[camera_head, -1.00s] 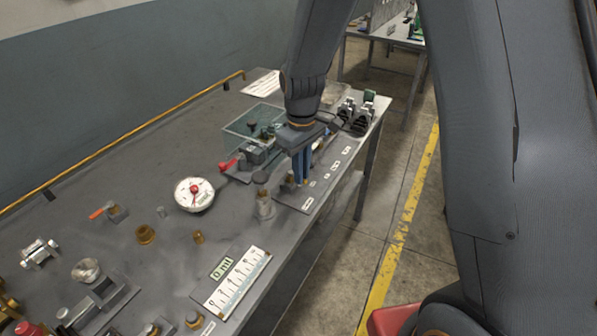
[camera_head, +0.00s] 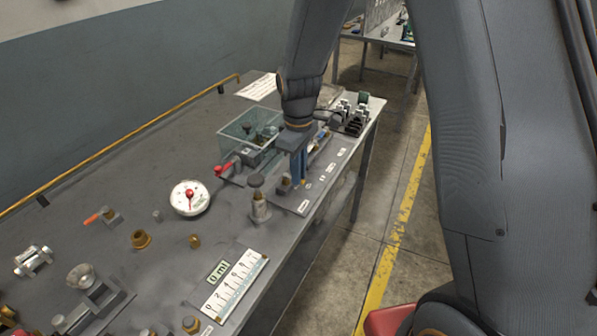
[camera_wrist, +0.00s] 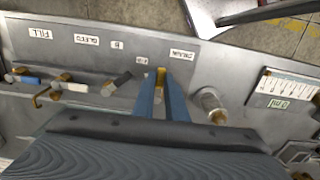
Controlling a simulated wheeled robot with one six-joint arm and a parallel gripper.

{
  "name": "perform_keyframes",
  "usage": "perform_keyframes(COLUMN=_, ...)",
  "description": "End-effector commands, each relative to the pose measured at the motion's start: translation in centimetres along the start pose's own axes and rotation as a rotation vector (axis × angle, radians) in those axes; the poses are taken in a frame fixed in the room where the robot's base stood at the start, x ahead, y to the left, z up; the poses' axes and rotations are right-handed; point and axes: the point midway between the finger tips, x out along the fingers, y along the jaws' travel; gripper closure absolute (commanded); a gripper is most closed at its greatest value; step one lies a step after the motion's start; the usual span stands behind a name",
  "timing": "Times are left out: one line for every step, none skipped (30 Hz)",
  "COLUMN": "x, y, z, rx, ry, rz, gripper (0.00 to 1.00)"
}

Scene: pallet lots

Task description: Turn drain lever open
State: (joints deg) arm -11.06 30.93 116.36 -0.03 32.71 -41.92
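The labelled valve panel (camera_wrist: 65,38) runs along the table's front edge, with several levers in a row. The DRAIN label (camera_wrist: 182,55) is at the panel's right end in the wrist view. My gripper (camera_wrist: 161,73) points down beside this label, its two blue fingers a little apart. A small brass-coloured part (camera_wrist: 160,80) shows between the fingertips, probably the drain lever or its stem. Whether the fingers touch it is unclear. In the head view my gripper (camera_head: 297,182) is low over the panel's near end. The lever is mostly hidden by the fingers there.
A metal fitting (camera_head: 260,208) stands close beside the panel's near end; it also shows in the wrist view (camera_wrist: 211,104). A clear bin (camera_head: 232,136), a red-handled valve (camera_head: 224,169) and a round gauge (camera_head: 189,197) lie behind. A scale plate (camera_head: 236,284) lies nearer.

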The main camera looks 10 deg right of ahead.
Motion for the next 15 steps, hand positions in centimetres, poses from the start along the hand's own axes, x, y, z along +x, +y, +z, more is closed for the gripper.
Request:
perform_keyframes(x=-0.09, y=0.08, z=-0.06, rx=0.000, ry=0.002, rz=0.002, gripper=0.80)
perform_keyframes(x=-0.08, y=0.07, z=-0.06, rx=0.000, ry=0.002, rz=0.002, gripper=0.74)
perform_keyframes(x=-0.07, y=0.06, z=-0.05, rx=0.000, ry=0.001, rz=0.001, gripper=0.71)
perform_keyframes(x=-0.06, y=0.05, z=-0.04, rx=0.001, ry=0.001, rz=0.001, gripper=0.71)
perform_keyframes(x=-0.06, y=0.05, z=-0.04, rx=0.001, ry=0.001, rz=0.001, gripper=0.71)
perform_keyframes(x=-0.04, y=0.04, z=-0.03, rx=0.001, ry=0.001, rz=0.001, gripper=0.71)
perform_keyframes(x=-0.04, y=0.03, z=-0.03, rx=0.001, ry=0.001, rz=0.001, gripper=0.71)
perform_keyframes(x=-0.03, y=0.03, z=-0.03, rx=0.001, ry=0.001, rz=0.001, gripper=0.71)
perform_keyframes(x=-0.03, y=0.02, z=-0.02, rx=0.001, ry=0.001, rz=0.000, gripper=0.71)
perform_keyframes(x=-0.02, y=0.02, z=-0.02, rx=0.001, ry=0.001, rz=0.000, gripper=0.71)
perform_keyframes(x=-0.05, y=0.02, z=-0.02, rx=0.001, ry=0.001, rz=0.000, gripper=0.71)
perform_keyframes(x=-0.13, y=0.02, z=-0.03, rx=0.001, ry=0.001, rz=0.001, gripper=0.71)
perform_keyframes(x=-0.25, y=0.03, z=-0.04, rx=0.001, ry=0.001, rz=0.001, gripper=0.71)
perform_keyframes(x=-0.42, y=0.05, z=-0.06, rx=0.001, ry=0.001, rz=0.001, gripper=0.71)
perform_keyframes(x=-0.76, y=0.08, z=-0.09, rx=0.001, ry=0.002, rz=0.002, gripper=0.71)
